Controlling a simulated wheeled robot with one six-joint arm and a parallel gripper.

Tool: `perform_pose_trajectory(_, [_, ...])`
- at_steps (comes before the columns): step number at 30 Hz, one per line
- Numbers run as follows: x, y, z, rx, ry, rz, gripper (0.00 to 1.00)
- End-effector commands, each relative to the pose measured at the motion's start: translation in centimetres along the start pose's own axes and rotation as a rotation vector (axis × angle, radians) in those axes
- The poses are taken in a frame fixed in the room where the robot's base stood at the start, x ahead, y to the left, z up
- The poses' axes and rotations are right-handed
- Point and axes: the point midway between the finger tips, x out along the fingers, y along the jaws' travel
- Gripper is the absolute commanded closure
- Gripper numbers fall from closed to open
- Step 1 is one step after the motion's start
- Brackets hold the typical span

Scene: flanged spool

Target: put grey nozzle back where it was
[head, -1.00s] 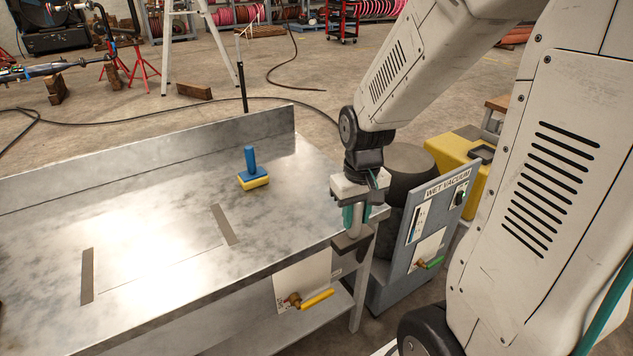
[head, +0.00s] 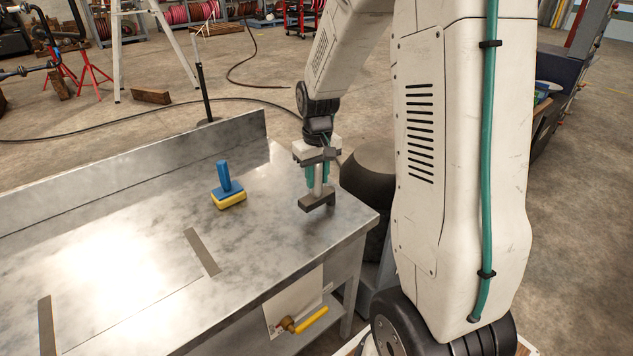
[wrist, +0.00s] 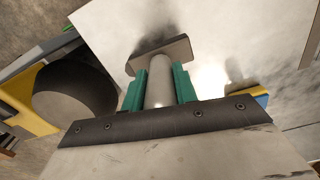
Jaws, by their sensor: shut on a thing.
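My gripper (head: 318,180) is shut on the grey nozzle, above the right end of the metal bench (head: 130,208). The nozzle (head: 317,200) has a pale grey tube between the green fingers and a wide, dark flat foot at its lower end. It hangs roughly upright; I cannot tell whether the foot touches the bench top. In the wrist view the nozzle tube (wrist: 159,88) runs between the two green fingers (wrist: 157,90), with the foot beyond them over the bench. The wet vacuum is mostly hidden behind the bench and my arm; its dark drum (head: 368,175) shows.
A blue-handled yellow sponge tool (head: 228,190) stands on the bench left of my gripper. A raised back panel (head: 140,165) runs along the far edge. Two dark strips (head: 201,252) lie on the top.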

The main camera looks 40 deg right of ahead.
Motion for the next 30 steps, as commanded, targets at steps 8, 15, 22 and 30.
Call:
perform_pose_trajectory(8, [0.4,1.4,-2.5,0.002,0.0,0.0,1.0])
perform_pose_trajectory(15, [3.3,1.4,-2.4,0.002,-0.002,-0.001,1.0])
perform_pose_trajectory(22, [3.8,1.4,-2.5,0.002,0.001,0.0,1.0])
perform_pose_trajectory(30, [4.1,1.4,-2.4,0.002,0.0,0.0,0.5])
